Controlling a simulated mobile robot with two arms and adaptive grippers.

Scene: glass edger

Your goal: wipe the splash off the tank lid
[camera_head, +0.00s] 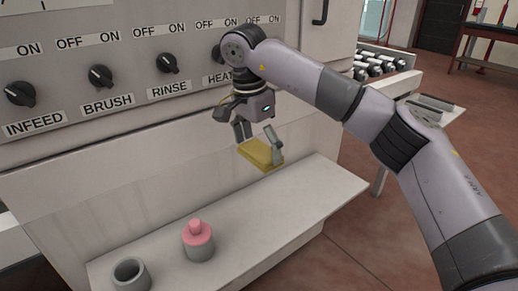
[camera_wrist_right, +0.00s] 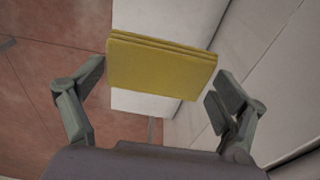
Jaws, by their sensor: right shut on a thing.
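My right gripper (camera_head: 259,146) is shut on a yellow folded cloth (camera_head: 261,154) and holds it in front of the machine's white front, above the far part of a pale ledge. In the right wrist view the cloth (camera_wrist_right: 160,66) lies flat between the two fingers, its layered edge showing. I cannot make out a splash, and I cannot tell which surface is the tank lid. My left gripper is not in view.
On the ledge (camera_head: 300,201) stand a grey pot with a pink top (camera_head: 198,241) and an open grey cup (camera_head: 130,275). A row of black knobs (camera_head: 101,76) runs along the panel above. Behind my right arm is a roller conveyor (camera_head: 385,62). The ledge's far end is bare.

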